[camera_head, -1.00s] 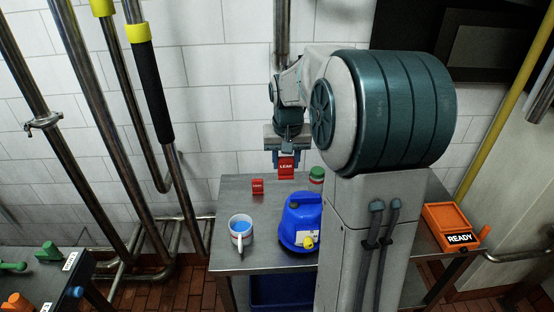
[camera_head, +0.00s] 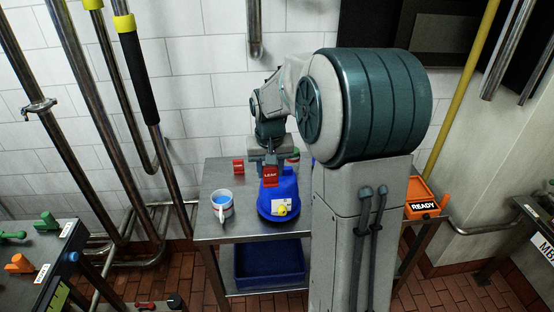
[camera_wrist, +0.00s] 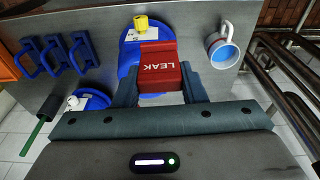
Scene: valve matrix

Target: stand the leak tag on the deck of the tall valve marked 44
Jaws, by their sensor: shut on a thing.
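The red leak tag, lettered LEAK (camera_wrist: 160,70), is held between the two fingers of my gripper (camera_wrist: 160,88) in the wrist view. A second, smaller red tag (camera_head: 238,166) stands on the table to the left. The tall valve marked 44 cannot be made out in these frames.
An orange READY tray (camera_head: 420,200) is at right. Part of a bench with green and orange handles (camera_head: 20,263) shows at lower left. Steel pipes (camera_head: 85,110) rise at left.

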